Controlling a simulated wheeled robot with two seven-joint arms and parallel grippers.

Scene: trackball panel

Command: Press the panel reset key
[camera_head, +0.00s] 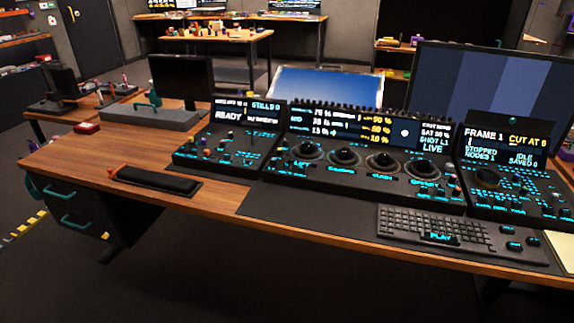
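The black trackball panel (362,180) stands in the middle of the wooden desk. It has a row of several dark trackballs, small lit cyan labels and an upright display strip (370,127) showing percentages and LIVE. A left panel (215,155) shows READY and STILLS on its screen and carries small keys and knobs. A right panel (487,178) shows FRAME 1, CUT AT 6 and STOPPED. The labels are too small to tell which key is the reset key. Neither of my grippers is in view.
A keyboard (432,221) with a lit PLAY label lies in front on a dark mat (300,211). A black wrist rest (158,180) lies at left. Monitors (325,88) stand behind the panels. Bare wood (95,158) shows at the desk's left. Yellow paper (561,247) lies at the right edge.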

